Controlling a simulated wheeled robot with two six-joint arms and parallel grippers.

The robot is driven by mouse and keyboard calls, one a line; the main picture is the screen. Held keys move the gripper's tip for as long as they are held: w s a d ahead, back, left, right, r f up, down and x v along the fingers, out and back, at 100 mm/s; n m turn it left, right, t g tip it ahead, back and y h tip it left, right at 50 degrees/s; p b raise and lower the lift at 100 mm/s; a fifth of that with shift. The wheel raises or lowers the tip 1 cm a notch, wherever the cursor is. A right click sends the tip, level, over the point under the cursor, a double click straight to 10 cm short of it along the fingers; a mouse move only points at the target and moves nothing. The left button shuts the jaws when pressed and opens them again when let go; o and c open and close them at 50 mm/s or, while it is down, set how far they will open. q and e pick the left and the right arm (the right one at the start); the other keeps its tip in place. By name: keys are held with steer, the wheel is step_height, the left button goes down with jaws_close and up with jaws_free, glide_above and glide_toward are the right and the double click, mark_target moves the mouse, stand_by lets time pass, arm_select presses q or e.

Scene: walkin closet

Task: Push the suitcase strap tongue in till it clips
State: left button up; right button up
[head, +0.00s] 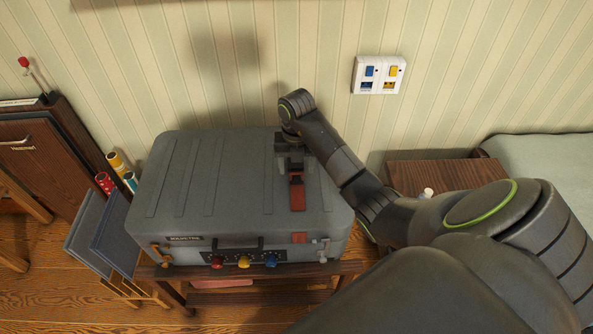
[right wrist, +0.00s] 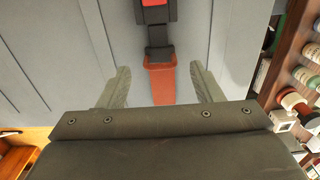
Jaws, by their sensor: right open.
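The grey suitcase (head: 205,185) lies flat, with a red strap (head: 297,197) across the right part of its lid. In the right wrist view, the black strap tongue (right wrist: 158,38) is on the end of a red strap piece (right wrist: 160,85). It lines up with the black buckle (right wrist: 154,14), which has a red part and is cut off by the top edge. I cannot tell how deep the tongue sits. My right gripper (right wrist: 160,68) is open, its fingers on either side of the red strap piece, apart from it. In the head view the right gripper (head: 291,162) is over the lid. My left gripper is out of view.
The suitcase rests on a wooden rack (head: 345,268). Red, yellow and blue knobs (head: 244,262) are at its front. A wall panel (head: 379,75) with switches is behind. A wooden cabinet (head: 425,174) stands at right; rolled tubes (head: 118,163) and panels are at left.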

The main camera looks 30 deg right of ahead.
steer(key=shift+f, duration=0.4)
